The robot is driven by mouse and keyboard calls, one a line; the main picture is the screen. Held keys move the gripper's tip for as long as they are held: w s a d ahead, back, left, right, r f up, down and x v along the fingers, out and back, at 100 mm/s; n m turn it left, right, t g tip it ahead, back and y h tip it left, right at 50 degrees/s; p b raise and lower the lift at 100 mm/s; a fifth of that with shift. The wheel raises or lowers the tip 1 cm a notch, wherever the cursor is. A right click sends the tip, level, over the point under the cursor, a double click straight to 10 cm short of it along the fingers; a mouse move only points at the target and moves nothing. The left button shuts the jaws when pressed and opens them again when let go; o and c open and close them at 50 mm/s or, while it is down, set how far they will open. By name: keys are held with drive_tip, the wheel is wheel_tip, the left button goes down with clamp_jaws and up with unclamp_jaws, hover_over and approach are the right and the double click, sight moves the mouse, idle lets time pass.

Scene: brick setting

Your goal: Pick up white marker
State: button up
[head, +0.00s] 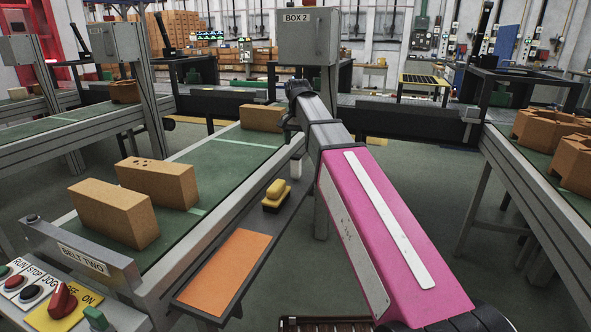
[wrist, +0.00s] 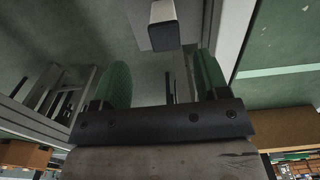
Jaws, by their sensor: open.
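A small white upright piece (head: 296,168), which looks like the white marker, stands at the far end of the dark side ledge along the belt. A pale block with a dark face (wrist: 163,25) shows in the wrist view, ahead of the fingertips and roughly centred between them; I cannot tell for sure that it is the same piece. My gripper (wrist: 163,62) is open and empty, its two green-padded fingers apart on either side. In the head view my arm reaches over the ledge, and the fingers are too small and dark to make out.
A yellow brush-like block (head: 275,194) and an orange panel (head: 229,272) lie on the ledge nearer me. Brown bricks (head: 158,182) stand on the green belt (head: 215,165) to the left. A control panel (head: 45,290) is at the front left. Floor right of the ledge is open.

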sight(296, 156)
drive_tip(key=shift+w+a+f, duration=0.1)
drive_tip(key=shift+a+f, duration=0.05)
drive_tip(key=shift+f, duration=1.95)
drive_tip(key=shift+a+f, duration=0.15)
drive_tip(key=shift+f, duration=1.9)
drive_tip(key=c, duration=1)
